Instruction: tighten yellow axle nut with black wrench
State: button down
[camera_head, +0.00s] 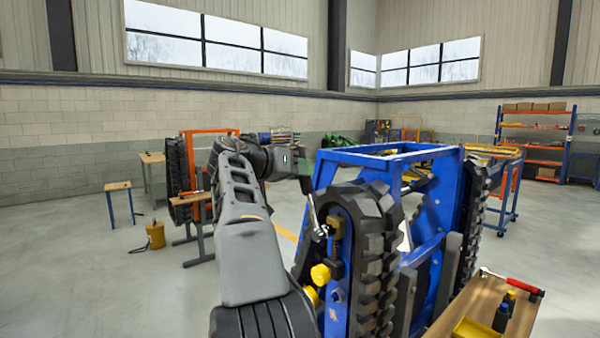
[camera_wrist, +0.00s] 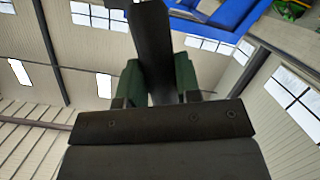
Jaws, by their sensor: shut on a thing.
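My gripper (camera_head: 304,172) is raised beside the upper left of the blue tracked carrier (camera_head: 437,215). It is shut on the black wrench (camera_wrist: 152,45), whose dark handle stands between the green fingers in the wrist view. In the head view the wrench (camera_head: 313,212) hangs down from the gripper, its lower end at small metal parts on the track's inner side. I cannot tell whether it touches them. A bright yellow nut-like part (camera_head: 320,274) sits lower on that side, with another yellow part (camera_head: 312,296) below it. Neither nut shows in the wrist view.
The carrier's black track (camera_head: 375,250) stands close right of the wrench. A wooden bench (camera_head: 462,300) at the lower right holds a yellow tray, a dark bottle and a red-handled tool. An orange-framed machine (camera_head: 205,160) stands behind my arm. The floor at left is mostly clear.

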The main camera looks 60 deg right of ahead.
jog(key=shift+s, duration=0.15)
jog(key=shift+s+a+r+m+b, duration=0.3)
jog(key=shift+s+m+b, duration=0.1)
jog(key=shift+s+b, duration=0.25)
jog(key=shift+s+a+r+m+t+b, duration=0.2)
jog(key=shift+s+m+t+b, duration=0.25)
jog(key=shift+s+b, duration=0.3)
jog(key=shift+w, duration=0.1)
jog(key=shift+w+d, duration=0.1)
jog(key=shift+w, duration=0.15)
jog(key=shift+w+f+n+p, duration=0.1)
jog(key=shift+w+n+p, duration=0.05)
jog(key=shift+n+p, duration=0.15)
